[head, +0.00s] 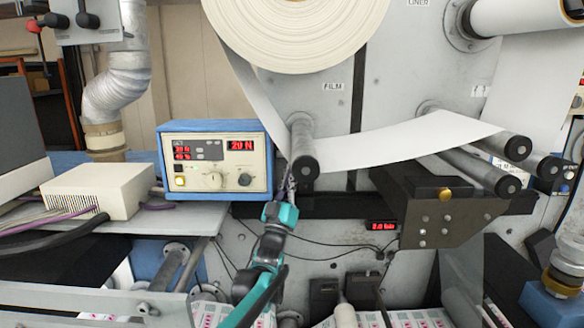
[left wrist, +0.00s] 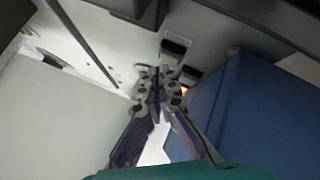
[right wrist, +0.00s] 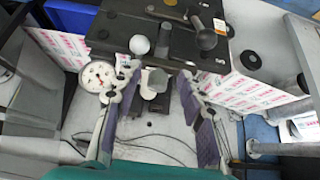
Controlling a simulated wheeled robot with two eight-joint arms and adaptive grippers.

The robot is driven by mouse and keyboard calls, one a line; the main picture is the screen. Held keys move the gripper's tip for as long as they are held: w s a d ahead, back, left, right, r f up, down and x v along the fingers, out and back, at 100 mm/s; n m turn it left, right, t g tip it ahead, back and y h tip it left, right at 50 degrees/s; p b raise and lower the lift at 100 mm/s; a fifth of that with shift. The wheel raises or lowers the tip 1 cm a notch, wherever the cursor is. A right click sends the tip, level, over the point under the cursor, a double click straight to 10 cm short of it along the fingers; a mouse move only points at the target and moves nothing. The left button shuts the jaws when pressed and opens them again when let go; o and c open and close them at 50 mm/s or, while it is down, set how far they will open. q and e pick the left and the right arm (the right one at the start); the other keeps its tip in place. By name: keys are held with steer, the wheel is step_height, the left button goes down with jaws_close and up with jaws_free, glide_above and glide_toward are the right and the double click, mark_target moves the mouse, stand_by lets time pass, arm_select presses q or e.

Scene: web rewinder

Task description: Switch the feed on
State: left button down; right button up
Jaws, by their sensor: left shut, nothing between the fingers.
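A blue-framed control box (head: 214,160) stands at the left, with red digits, a lit yellow button (head: 180,182) and two knobs. My left gripper (head: 287,190) is just right of this box and below the dark roller. In the left wrist view my left gripper (left wrist: 156,82) is shut and empty. Its fingertips point at a pale panel with a dark rocker-like switch (left wrist: 175,46) and a second one (left wrist: 190,74) beside a small orange glow. I cannot read a feed label. My right gripper (right wrist: 160,75) is open and empty, over machine parts.
A dark roller (head: 304,150) hangs close above my left gripper. A dark bracket (head: 440,205) juts out at the right. In the left wrist view a blue wall (left wrist: 230,110) runs close along the right. In the right wrist view a round gauge (right wrist: 98,76) and thin cables lie below.

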arm_select(q)
steer(key=shift+w, duration=0.15)
stand_by(0.4)
steer(key=shift+w, duration=0.3)
steer(key=shift+s, duration=0.45)
steer(key=s, duration=0.6)
steer(key=shift+b, duration=0.4)
